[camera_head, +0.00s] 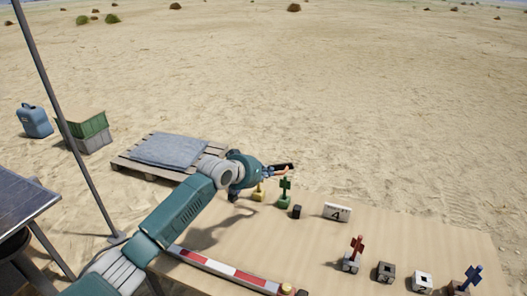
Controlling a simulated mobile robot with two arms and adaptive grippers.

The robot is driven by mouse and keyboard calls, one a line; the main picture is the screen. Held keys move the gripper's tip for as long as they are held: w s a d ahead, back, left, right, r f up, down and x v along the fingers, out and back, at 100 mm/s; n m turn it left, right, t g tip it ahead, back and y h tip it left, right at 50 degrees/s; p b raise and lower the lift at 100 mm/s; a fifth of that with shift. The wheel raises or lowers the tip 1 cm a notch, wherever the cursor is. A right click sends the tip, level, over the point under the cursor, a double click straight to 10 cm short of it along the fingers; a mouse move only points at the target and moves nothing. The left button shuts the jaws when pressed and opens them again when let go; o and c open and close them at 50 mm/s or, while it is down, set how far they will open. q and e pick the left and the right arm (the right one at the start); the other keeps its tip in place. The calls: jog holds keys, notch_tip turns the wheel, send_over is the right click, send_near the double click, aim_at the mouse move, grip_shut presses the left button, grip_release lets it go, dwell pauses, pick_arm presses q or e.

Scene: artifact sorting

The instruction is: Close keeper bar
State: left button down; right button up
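A red and white striped bar (222,267), which looks like the keeper bar, lies along the near side of the wooden table (317,244). A yellow knob (286,289) shows at its right end, and my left arm hides part of its left end. I cannot tell whether it is latched. My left gripper (284,169) is above the table's far left edge, well away from the bar, near a green cross-shaped artifact (285,187). Its fingers are too small and partly hidden to tell open from shut. My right gripper is not in view.
A yellow piece (258,194), a black block (296,212) and a white block marked 4 (337,212) stand along the far edge. A red artifact (356,246), numbered blocks (422,283) and a blue artifact (470,278) stand at the right. The table's middle is clear.

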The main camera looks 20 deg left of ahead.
pick_arm(q)
jog(key=shift+m+y, duration=0.4)
jog(key=d+f+b, duration=0.1)
jog(key=f, duration=0.3)
jog(key=d+f+b, duration=0.1)
jog(key=f+b, duration=0.1)
jog(key=f, duration=0.3)
jog(key=d+f+b, duration=0.1)
jog(key=f, duration=0.4)
jog(key=shift+d+f+b, duration=0.15)
jog(key=shift+f+b, duration=0.05)
jog(key=shift+b, duration=0.15)
jog(key=shift+f, duration=0.15)
